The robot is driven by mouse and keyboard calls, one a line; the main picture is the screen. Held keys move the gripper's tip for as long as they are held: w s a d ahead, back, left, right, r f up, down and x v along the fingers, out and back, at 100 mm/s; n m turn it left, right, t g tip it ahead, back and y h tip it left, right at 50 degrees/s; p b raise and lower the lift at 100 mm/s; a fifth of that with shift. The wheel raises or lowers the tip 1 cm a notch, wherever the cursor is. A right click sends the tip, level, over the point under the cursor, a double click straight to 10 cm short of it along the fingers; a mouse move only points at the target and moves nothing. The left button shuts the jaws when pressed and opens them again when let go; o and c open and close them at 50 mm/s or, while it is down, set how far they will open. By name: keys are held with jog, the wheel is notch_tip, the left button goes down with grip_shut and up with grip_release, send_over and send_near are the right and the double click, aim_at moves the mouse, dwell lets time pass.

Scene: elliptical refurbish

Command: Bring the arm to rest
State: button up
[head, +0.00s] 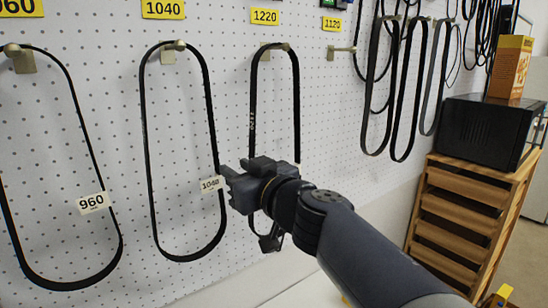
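My gripper (236,188) is in the middle of the head view, at the end of my dark arm, pointing left toward the white pegboard (110,135). It is in front of the lower part of the black belt (297,105) under the 1220 label and hides some of it. Its dark fingers blend together, so I cannot tell how far apart they are. I see nothing clearly held in it. The tag reading 1040 (212,184) on the neighbouring belt shows just left of the fingertips; I cannot tell whether they touch.
Belts hang on pegs under yellow labels: one tagged 960 (75,95), one under 1040 (144,130), several more at right (403,100). The 1120 peg (340,50) is bare. A black microwave (488,132) with a box (510,66) stands on a wooden slatted cabinet (470,205).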

jog(key=x, duration=0.9)
jog(key=shift+a+r, duration=0.1)
jog(key=shift+r, duration=0.3)
jog(key=shift+s+d+r, duration=0.3)
jog(key=shift+s, duration=0.05)
